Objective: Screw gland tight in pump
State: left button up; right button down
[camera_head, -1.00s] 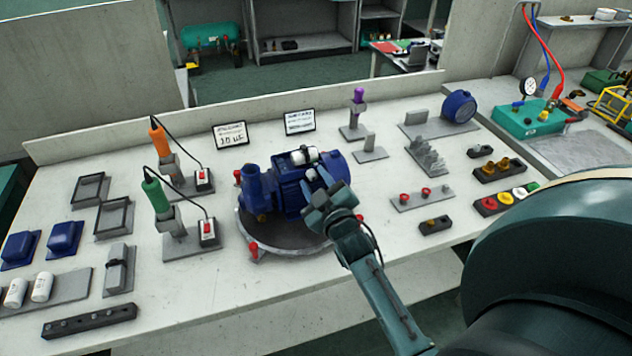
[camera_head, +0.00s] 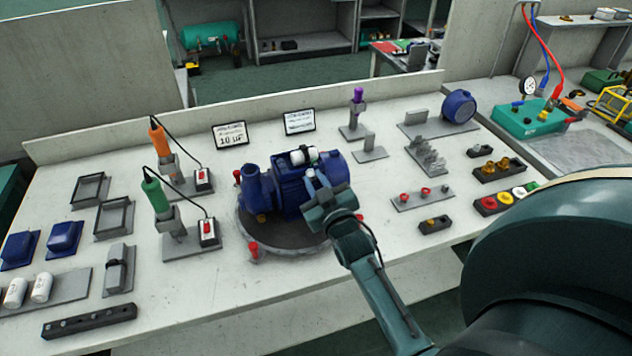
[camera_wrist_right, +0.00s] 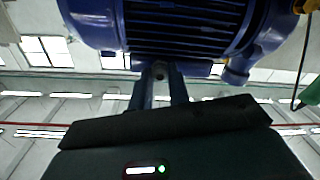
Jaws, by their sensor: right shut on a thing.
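The blue pump (camera_head: 291,187) sits on a round dark turntable (camera_head: 262,235) in the middle of the bench. Its ribbed motor body (camera_wrist_right: 180,25) fills the top of the right wrist view. My right gripper (camera_head: 317,179) is at the near side of the motor body. In the right wrist view its two fingers are shut on a small dark round part (camera_wrist_right: 160,72), which looks like the gland, at the pump's housing. The fingers mostly hide this part, and I cannot tell how deep it sits. My left gripper is not in view.
A white cylinder (camera_head: 303,156) lies on top of the pump. Red clamps (camera_head: 254,250) stand around the turntable. Green-handled (camera_head: 156,196) and orange-handled (camera_head: 160,141) tools stand to the left. A grey plate with red parts (camera_head: 422,198) lies to the right.

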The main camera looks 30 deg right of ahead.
jog(key=m, duration=0.3)
jog(key=shift+m, duration=0.3)
jog(key=shift+m, duration=1.8)
jog(key=m, duration=0.3)
jog(key=shift+r, duration=0.1)
jog(key=c, duration=1.4)
grip_release()
jog(key=shift+n, duration=1.6)
